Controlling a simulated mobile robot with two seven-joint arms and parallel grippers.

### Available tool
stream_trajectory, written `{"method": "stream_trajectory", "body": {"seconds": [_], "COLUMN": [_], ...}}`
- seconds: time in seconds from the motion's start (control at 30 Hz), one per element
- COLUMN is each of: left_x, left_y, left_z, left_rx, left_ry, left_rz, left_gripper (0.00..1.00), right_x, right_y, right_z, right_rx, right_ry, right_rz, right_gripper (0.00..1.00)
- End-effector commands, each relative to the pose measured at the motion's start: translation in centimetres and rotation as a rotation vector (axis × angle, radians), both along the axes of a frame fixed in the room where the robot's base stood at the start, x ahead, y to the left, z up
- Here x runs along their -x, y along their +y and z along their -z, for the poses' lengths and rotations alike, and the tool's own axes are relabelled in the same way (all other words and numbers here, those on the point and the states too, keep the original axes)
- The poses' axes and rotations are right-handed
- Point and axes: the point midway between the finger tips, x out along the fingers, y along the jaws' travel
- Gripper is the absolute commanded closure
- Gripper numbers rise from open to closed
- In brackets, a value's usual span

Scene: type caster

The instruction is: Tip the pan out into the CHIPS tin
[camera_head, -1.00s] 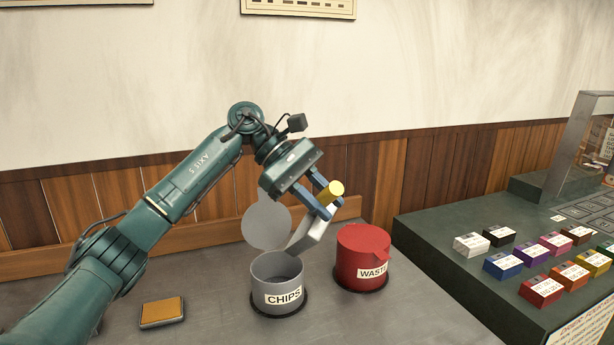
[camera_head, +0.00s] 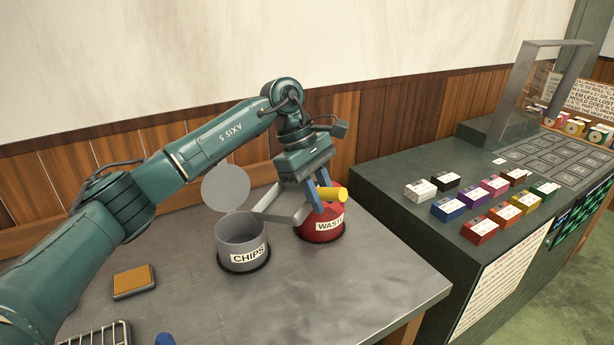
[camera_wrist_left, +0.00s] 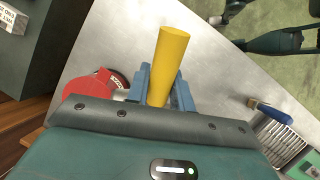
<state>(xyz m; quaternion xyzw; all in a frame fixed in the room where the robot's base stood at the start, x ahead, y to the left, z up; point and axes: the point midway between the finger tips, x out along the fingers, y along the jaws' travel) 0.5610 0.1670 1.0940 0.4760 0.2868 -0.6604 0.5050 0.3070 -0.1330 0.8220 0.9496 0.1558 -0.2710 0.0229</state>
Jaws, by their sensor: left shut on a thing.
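The pan (camera_head: 280,205) is grey with a yellow handle (camera_head: 333,194). My left gripper (camera_head: 319,197) is shut on the handle, which also shows in the left wrist view (camera_wrist_left: 168,65). The pan looks nearly level, above and right of the CHIPS tin (camera_head: 233,253); its contents cannot be made out. The tin is a grey, open-topped cylinder on the bench with a white CHIPS label. A round grey lid (camera_head: 226,187) stands raised behind it. No contents show inside the tin.
A red WASTE tin (camera_head: 320,232) stands right of the CHIPS tin, partly behind the pan and gripper. An orange-topped pad (camera_head: 133,281) and a wire rack (camera_head: 105,335) lie at left. Several coloured boxes (camera_head: 483,229) sit on the green counter. The bench's front right is clear.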

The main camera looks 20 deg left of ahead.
Motion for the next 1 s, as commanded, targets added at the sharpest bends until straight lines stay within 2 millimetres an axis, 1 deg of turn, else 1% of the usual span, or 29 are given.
{"method": "stream_trajectory", "body": {"seconds": [0.03, 0.27, 0.47, 0.67, 0.8, 1.0], "left_x": [-0.1, -0.3, -0.6, -0.9, -1.1, -1.2], "left_y": [-0.4, -1.0, -2.5, -4.0, -5.0, -5.4], "left_z": [0.0, 0.9, 2.5, 4.5, 5.9, 6.5], "left_rx": [-0.019, -0.063, -0.161, -0.266, -0.333, -0.379], "left_ry": [0.006, 0.019, 0.049, 0.083, 0.107, 0.119], "left_rz": [0.002, 0.002, 0.002, 0.003, 0.003, 0.000], "left_gripper": [1.00, 1.00, 1.00, 1.00, 1.00, 1.00], "right_x": [0.0, 0.0, 0.0, 0.0, 0.0, 0.0], "right_y": [0.0, 0.0, 0.0, 0.0, 0.0, 0.0], "right_z": [-0.3, -0.5, -0.9, -0.8, -0.4, -0.3], "right_rx": [0.000, 0.000, 0.000, 0.000, 0.000, 0.000], "right_ry": [0.000, 0.000, 0.000, 0.000, 0.000, 0.000], "right_rz": [0.000, 0.000, 0.000, 0.000, 0.000, 0.000], "right_gripper": [0.64, 0.64, 0.64, 0.64, 0.64, 0.64]}}
